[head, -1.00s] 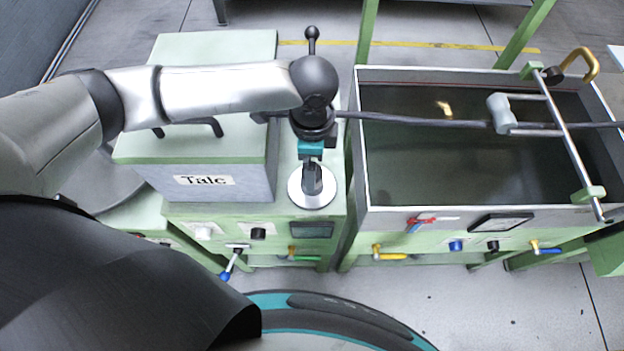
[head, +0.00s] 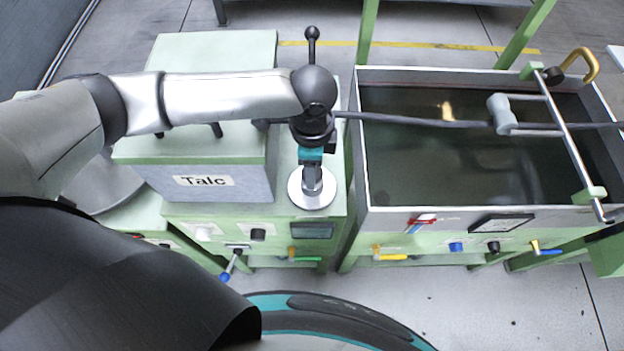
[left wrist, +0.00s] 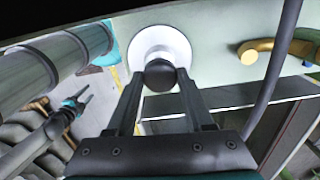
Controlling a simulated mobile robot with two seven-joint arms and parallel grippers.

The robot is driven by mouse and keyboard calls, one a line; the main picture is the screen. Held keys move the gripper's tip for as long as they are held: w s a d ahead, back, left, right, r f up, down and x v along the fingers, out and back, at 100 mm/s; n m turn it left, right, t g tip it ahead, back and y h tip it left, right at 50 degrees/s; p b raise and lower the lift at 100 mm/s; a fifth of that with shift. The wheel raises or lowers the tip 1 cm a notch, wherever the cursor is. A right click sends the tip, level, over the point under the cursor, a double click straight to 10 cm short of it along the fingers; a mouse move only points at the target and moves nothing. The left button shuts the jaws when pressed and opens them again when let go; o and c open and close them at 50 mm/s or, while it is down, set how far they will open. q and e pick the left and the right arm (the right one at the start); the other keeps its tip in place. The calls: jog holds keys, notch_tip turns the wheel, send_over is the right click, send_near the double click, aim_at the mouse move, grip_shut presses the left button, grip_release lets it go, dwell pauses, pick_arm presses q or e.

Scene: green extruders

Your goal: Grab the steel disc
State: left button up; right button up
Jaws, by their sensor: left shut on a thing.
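The steel disc (head: 324,200) is a round, flat, shiny plate on the green machine top beside the Talc box. In the left wrist view the disc (left wrist: 145,37) shows pale, with a black ball knob (left wrist: 160,76) in front of it. My left gripper (head: 312,183) points down over the disc. In the left wrist view its two fingers (left wrist: 160,84) are shut on the knob. I cannot tell whether the disc is clear of the surface. My right gripper (left wrist: 80,98) shows small at the left of the wrist view, with its fingers apart and empty.
The grey box labelled Talc (head: 205,181) with a green lid stands left of the disc. A dark water tank (head: 490,80) with a metal rim lies to the right, and a black cable (head: 410,121) crosses above it. Valves and knobs (head: 305,258) line the front.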

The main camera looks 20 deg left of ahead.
pick_arm(q)
grip_shut()
jog(key=shift+r, duration=0.1)
dwell(0.3)
